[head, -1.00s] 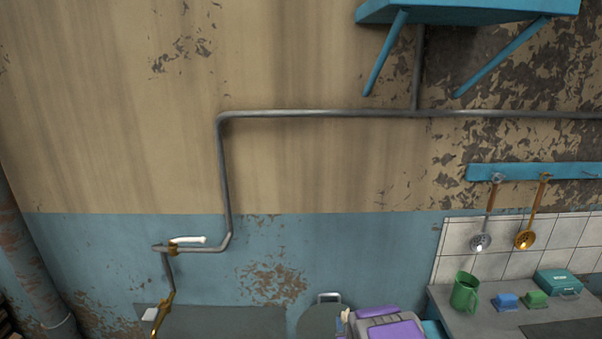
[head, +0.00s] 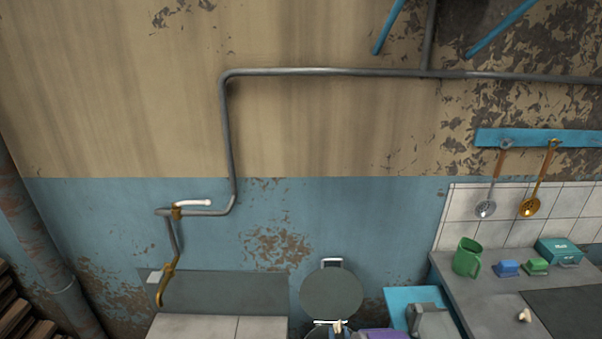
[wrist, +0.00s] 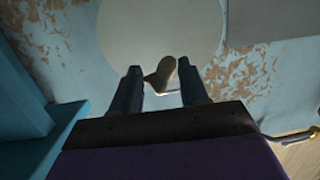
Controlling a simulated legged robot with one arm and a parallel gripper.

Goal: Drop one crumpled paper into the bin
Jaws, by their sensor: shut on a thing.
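A small cream crumpled paper (wrist: 162,72) sits between the two dark fingers of my gripper (wrist: 160,78) in the wrist view, and the fingers are shut on it. In the head view the held paper (head: 338,327) shows at the bottom edge, just in front of the bin's opening. The bin's round grey lid (head: 331,293) stands raised against the wall, and it fills the top of the wrist view (wrist: 155,25). The bin's inside is mostly hidden below the frame. Another cream crumpled paper (head: 525,316) lies on the counter at the right.
The grey counter (head: 462,294) at right holds a green mug (head: 467,258), small blue and green items, and a teal box (head: 559,251). A blue surface (head: 402,296) stands between bin and counter. A pipe with a brass-coloured spout (head: 166,284) is at left.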

